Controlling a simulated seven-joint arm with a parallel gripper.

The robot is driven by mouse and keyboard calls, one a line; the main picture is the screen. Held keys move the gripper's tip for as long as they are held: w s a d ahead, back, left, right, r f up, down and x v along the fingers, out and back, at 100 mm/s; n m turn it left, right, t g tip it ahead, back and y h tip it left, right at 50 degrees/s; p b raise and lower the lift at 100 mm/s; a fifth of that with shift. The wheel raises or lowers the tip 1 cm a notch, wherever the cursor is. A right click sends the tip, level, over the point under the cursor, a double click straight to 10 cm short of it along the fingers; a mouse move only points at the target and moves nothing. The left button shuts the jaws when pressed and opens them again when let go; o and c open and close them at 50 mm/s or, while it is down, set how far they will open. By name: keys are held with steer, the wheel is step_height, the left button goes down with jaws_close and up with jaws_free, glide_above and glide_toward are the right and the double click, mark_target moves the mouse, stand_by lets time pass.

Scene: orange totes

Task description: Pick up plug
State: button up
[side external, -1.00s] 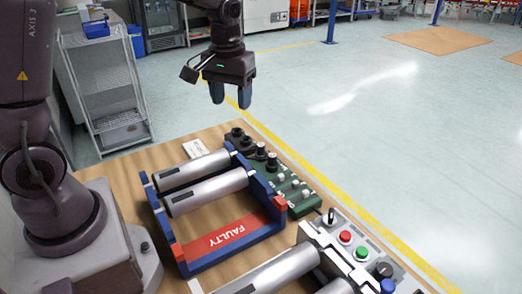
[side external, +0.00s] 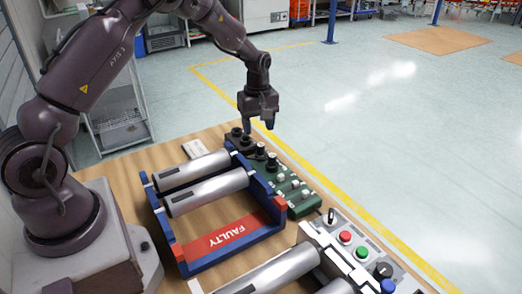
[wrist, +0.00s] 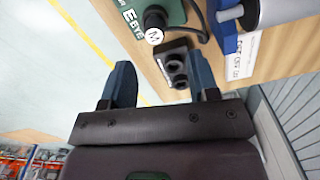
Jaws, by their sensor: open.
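No part is labelled as the plug. A small dark block with two round sockets or knobs (wrist: 174,66) lies at the table's far edge, near a green board (side external: 290,190). A black cylindrical piece with a white marked end (wrist: 154,28) stands on the board. Similar black pieces (side external: 260,150) show on the board in the side view. My gripper (side external: 259,123) is open and empty, pointing down just above and behind the dark block (side external: 237,134). In the wrist view, the block shows beyond the gap between the blue fingers (wrist: 160,68), nearer the right one.
A blue rack (side external: 205,262) with a red "FAULTY" label holds two silver cylinders (side external: 195,168) left of the board. A grey button panel (side external: 350,243) stands at the front right.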

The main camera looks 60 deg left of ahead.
mark_target(261, 144)
steer(key=shift+w+d+f, duration=0.1)
steer(key=shift+d+f, duration=0.1)
steer(key=shift+f, duration=1.5)
steer(key=shift+w+d+f, duration=0.1)
steer(key=shift+d+f, duration=0.05)
steer(key=shift+f, duration=1.5)
steer(key=c, duration=1)
